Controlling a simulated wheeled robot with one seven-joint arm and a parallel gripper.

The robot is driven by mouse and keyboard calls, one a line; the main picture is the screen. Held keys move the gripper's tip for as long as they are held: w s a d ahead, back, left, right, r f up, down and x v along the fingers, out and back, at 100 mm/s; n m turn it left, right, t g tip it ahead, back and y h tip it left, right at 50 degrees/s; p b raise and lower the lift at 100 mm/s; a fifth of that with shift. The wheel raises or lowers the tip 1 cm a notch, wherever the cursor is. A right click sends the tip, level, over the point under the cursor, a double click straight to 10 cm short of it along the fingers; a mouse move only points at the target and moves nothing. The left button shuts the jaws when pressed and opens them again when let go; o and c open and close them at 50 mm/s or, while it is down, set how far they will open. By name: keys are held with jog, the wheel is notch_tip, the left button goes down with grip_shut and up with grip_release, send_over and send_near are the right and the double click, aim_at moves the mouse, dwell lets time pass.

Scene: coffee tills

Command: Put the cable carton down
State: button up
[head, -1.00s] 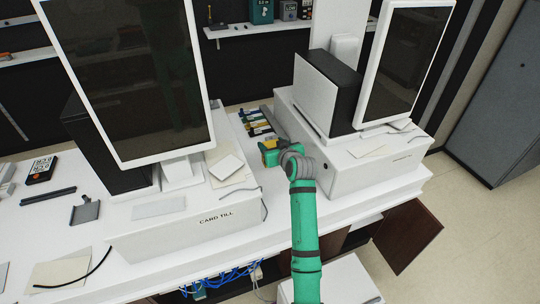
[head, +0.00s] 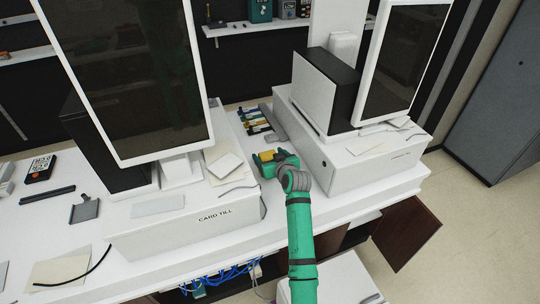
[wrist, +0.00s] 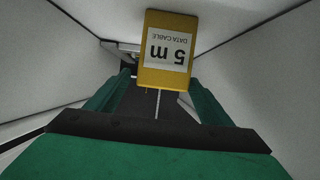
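The cable carton (wrist: 167,48) is a small yellow box with a white label reading "DATA CABLE 5 m". In the wrist view it sits between the tips of my green fingers. In the head view the yellow carton (head: 267,155) shows at the end of my arm, in the gap between the two tills. My gripper (head: 271,160) appears shut on it. The white counter (head: 262,220) lies below; whether the carton touches it is hard to tell.
The white box marked CARD TILL (head: 180,228) stands left of the gripper, and another white till (head: 350,165) stands close on the right. Several coloured items (head: 257,122) lie behind in the gap. Tall screens (head: 130,75) rise above the tills.

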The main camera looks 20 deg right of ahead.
jog(key=shift+w+a, duration=0.1)
jog(key=shift+a, duration=0.3)
jog(key=shift+r, duration=0.1)
jog(key=v, duration=1.2)
jog(key=shift+d, duration=0.2)
